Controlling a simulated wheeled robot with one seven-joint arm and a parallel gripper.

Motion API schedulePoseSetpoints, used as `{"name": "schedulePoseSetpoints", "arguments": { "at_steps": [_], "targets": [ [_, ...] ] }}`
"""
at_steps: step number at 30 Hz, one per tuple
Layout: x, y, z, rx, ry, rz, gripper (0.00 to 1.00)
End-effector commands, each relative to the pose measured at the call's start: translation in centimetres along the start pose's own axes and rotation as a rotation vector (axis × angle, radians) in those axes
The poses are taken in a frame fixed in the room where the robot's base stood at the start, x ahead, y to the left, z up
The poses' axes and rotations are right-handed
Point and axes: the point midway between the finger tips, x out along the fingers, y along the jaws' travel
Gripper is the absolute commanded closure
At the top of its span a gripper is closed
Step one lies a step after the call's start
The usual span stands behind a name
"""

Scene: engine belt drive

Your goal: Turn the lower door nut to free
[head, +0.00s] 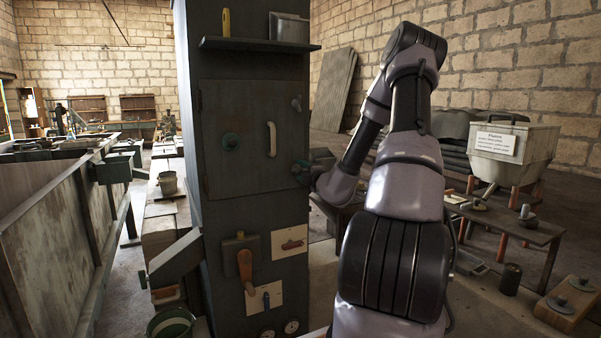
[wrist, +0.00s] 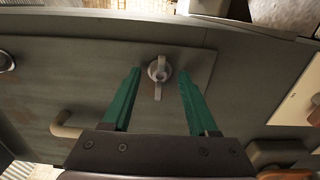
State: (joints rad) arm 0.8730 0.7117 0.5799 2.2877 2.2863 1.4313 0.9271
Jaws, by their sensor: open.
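The lower door nut (wrist: 158,75) is a grey wing nut on the door plate, seen in the wrist view with its wings running nearly along the picture's vertical. My gripper (wrist: 157,85) is open, with one green finger on each side of the nut and a clear gap to both. In the head view my gripper (head: 302,169) is at the right edge of the dark door (head: 240,165), and it hides the lower nut there. The upper door nut (head: 296,104) shows above it.
A shelf (head: 258,44) juts out above. Below are a brown lever (head: 245,270) and pale cards. A low table (head: 510,222) stands at the right.

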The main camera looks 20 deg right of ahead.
Motion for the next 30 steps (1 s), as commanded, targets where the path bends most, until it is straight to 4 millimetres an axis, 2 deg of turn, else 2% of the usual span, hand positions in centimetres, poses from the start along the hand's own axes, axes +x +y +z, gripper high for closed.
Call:
{"name": "schedulePoseSetpoints", "arguments": {
  "at_steps": [3, 11, 15, 16, 25, 30],
  "targets": [
    [0.58, -0.01, -0.06, 0.001, 0.001, 0.0, 0.4],
    [0.65, -0.01, -0.05, 0.0, 0.001, 0.0, 0.4],
    [0.63, 0.0, -0.04, 0.0, 0.001, 0.0, 0.94],
    [0.63, 0.0, -0.04, 0.0, 0.001, 0.0, 1.0],
    [0.62, 0.0, -0.02, -0.019, 0.001, 0.0, 1.0],
    [0.66, 0.03, -0.09, -0.085, 0.002, 0.0, 1.0]
  ]
}}
